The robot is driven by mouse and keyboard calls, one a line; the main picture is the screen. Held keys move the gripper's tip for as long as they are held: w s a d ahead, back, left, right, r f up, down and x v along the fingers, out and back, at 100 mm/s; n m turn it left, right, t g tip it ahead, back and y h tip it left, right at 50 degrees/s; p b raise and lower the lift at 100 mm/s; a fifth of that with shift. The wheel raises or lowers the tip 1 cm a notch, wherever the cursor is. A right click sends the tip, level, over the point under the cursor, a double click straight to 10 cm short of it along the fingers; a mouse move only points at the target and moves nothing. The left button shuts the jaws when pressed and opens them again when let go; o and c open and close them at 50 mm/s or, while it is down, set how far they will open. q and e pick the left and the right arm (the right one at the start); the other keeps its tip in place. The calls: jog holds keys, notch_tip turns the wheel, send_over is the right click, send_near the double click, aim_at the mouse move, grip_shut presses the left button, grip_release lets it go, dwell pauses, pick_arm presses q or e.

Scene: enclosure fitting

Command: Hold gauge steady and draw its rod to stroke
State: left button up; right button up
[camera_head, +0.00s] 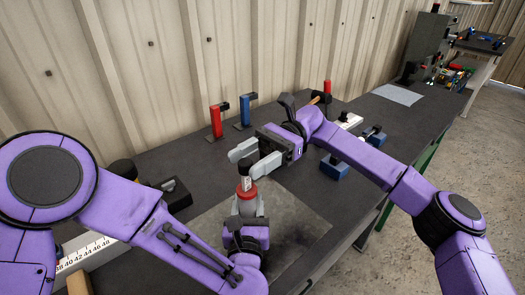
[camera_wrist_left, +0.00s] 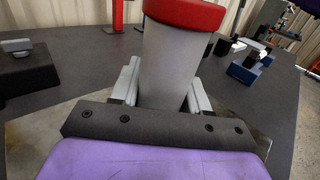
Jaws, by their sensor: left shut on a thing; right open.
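The gauge (camera_head: 246,191) stands roughly upright over the front of the workbench, a grey body with a red collar and a dark top. In the left wrist view its grey body and red collar (camera_wrist_left: 183,14) fill the upper middle. My left gripper (camera_wrist_left: 163,88) is shut on the grey body, one finger on each side. My right gripper (camera_head: 244,163) is open beside the gauge's dark top, its two pale fingers reaching in from the right. Whether they touch the top I cannot tell. The rod itself is not clearly visible, and the gauge's lower end is hidden by my left gripper.
A grey mat (camera_head: 300,232) lies on the dark bench (camera_head: 190,155). Red (camera_head: 216,122) and blue (camera_head: 244,112) posts stand behind. A black block (camera_head: 174,193) is at left, a white scale (camera_head: 92,252) at front left. Blue blocks (camera_head: 334,169) sit right of my right gripper.

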jog(key=v, duration=1)
jog(key=shift+d, duration=0.25)
jog(key=shift+w, duration=0.15)
pick_arm(q)
jog(key=o, duration=1.3)
jog(key=shift+c, duration=0.2)
jog(key=shift+s, duration=0.1)
